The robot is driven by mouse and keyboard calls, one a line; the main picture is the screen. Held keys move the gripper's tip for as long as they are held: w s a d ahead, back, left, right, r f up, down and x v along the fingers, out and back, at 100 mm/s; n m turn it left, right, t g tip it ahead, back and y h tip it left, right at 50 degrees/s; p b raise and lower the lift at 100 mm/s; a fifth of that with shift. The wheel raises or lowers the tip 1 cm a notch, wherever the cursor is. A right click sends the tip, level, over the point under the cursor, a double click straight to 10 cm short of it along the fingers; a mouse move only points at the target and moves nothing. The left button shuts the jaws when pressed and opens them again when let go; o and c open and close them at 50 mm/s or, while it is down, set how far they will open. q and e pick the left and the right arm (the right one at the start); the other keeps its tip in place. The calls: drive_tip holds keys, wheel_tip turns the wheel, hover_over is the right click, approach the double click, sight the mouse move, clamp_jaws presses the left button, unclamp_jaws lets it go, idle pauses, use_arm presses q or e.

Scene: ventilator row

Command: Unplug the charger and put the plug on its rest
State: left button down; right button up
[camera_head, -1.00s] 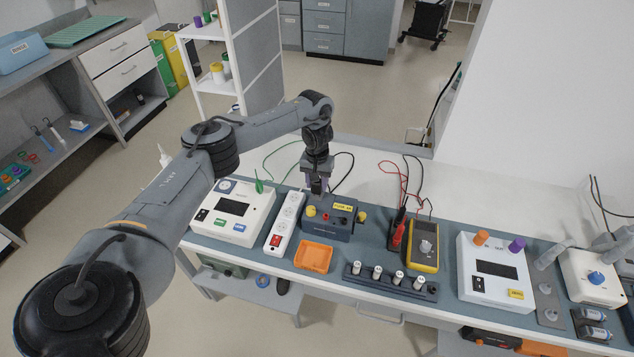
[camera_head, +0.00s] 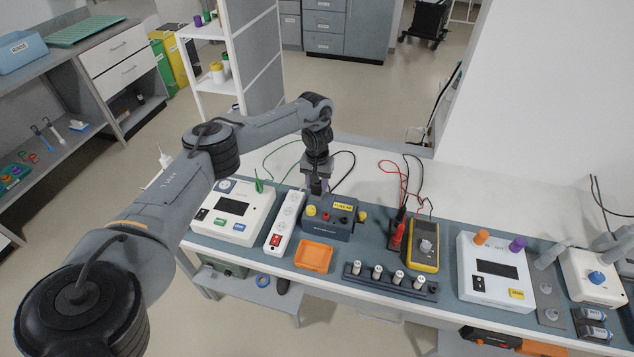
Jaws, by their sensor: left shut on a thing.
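My left gripper (camera_head: 316,190) points down over the back edge of a dark grey box with a yellow label (camera_head: 330,218), just right of the white power strip. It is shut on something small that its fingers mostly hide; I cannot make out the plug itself. A black cable (camera_head: 349,164) loops up behind the gripper. The white power strip (camera_head: 285,222) has several sockets and a red switch. I cannot pick out the plug's rest for certain. My right gripper is not in view.
A white device with a screen (camera_head: 236,212) stands left of the strip. An orange tray (camera_head: 314,257) and a rack with several white-capped cylinders (camera_head: 390,279) lie in front. A yellow multimeter (camera_head: 423,252) with red and black leads is to the right. The bench behind is mostly clear.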

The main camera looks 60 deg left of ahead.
use_arm(q)
drive_tip(key=shift+f, duration=0.75)
idle(0.4)
drive_tip(key=c, duration=0.5)
unclamp_jaws()
